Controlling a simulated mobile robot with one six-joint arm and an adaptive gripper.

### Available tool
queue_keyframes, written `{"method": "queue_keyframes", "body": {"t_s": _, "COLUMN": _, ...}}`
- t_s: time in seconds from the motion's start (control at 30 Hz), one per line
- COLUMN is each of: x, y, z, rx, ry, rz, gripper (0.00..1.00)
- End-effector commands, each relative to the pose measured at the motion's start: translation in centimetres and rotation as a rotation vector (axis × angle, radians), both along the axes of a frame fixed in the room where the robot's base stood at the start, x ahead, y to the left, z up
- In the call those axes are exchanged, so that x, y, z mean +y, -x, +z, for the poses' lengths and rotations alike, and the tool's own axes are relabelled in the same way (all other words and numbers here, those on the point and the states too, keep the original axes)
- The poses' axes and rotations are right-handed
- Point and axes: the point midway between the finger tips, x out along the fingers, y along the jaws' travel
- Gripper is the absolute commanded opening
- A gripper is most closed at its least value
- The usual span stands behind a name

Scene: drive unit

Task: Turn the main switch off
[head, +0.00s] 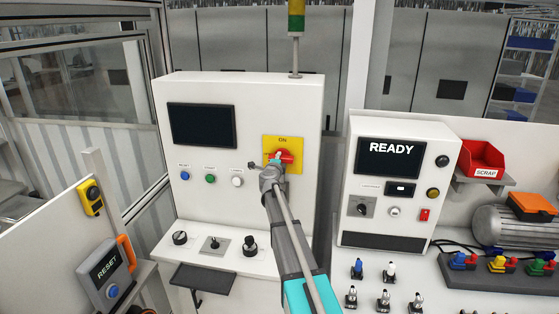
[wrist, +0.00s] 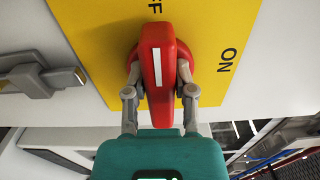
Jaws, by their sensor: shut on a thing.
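In the wrist view the red handle (wrist: 158,60) fills the middle. Its white line runs up and down the picture, its upper end towards partly hidden letters "FF" on the yellow plate (wrist: 100,45); ON is off to the right. My gripper (wrist: 158,92) is shut on the handle, a finger on each side. In the head view my gripper (head: 277,160) covers the handle's left part.
The cabinet carries a dark screen (head: 202,125), small push buttons (head: 210,179) and knobs (head: 180,238) below. A grey latch (wrist: 40,80) juts out left of the handle in the wrist view. A second panel (head: 391,158) reading READY stands to the right.

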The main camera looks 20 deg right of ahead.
Motion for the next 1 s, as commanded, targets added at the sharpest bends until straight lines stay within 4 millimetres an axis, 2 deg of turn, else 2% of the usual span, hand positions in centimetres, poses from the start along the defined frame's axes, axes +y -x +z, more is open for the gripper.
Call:
{"method": "queue_keyframes", "body": {"t_s": 0.57, "x": -0.04, "y": 0.21, "z": -0.12, "rx": 0.026, "ry": 0.036, "rz": -0.003, "gripper": 0.00}}
{"method": "queue_keyframes", "body": {"t_s": 0.6, "x": -0.03, "y": 0.21, "z": -0.12, "rx": 0.026, "ry": 0.036, "rz": -0.003, "gripper": 0.40}}
{"method": "queue_keyframes", "body": {"t_s": 0.73, "x": -0.01, "y": 0.16, "z": -0.11, "rx": 0.026, "ry": 0.036, "rz": -0.002, "gripper": 0.64}}
{"method": "queue_keyframes", "body": {"t_s": 0.77, "x": -0.01, "y": 0.15, "z": -0.10, "rx": 0.026, "ry": 0.036, "rz": -0.002, "gripper": 0.69}}
{"method": "queue_keyframes", "body": {"t_s": 1.0, "x": 0.02, "y": 0.07, "z": -0.07, "rx": 0.025, "ry": 0.036, "rz": -0.001, "gripper": 0.69}}
